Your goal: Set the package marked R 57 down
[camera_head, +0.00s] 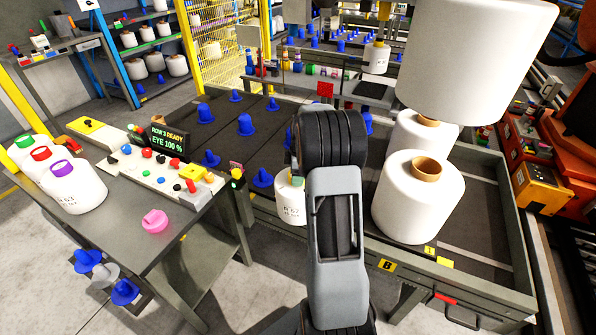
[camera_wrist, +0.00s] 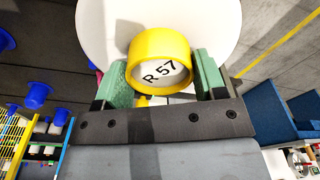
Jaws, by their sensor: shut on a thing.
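The package marked R 57 is a white yarn bobbin with a yellow ring-shaped tube end. In the wrist view its yellow tube (camera_wrist: 160,38) faces the camera with the R 57 label inside, and the white body (camera_wrist: 105,28) spreads behind it. My gripper (camera_wrist: 164,80) has its green pads on either side of the yellow tube, shut on it. In the head view the package (camera_head: 290,203) shows left of my arm, over the front edge of the dark peg table (camera_head: 385,252). My arm hides part of it and most of my gripper. I cannot tell whether it touches anything below.
Blue pegs (camera_head: 245,124) stand on the peg table. Large white bobbins (camera_head: 417,205) fill its right side. A side table (camera_head: 135,245) at left holds bobbins with coloured rings (camera_head: 75,190), a pink knob (camera_head: 155,220) and a control panel with a sign (camera_head: 167,140).

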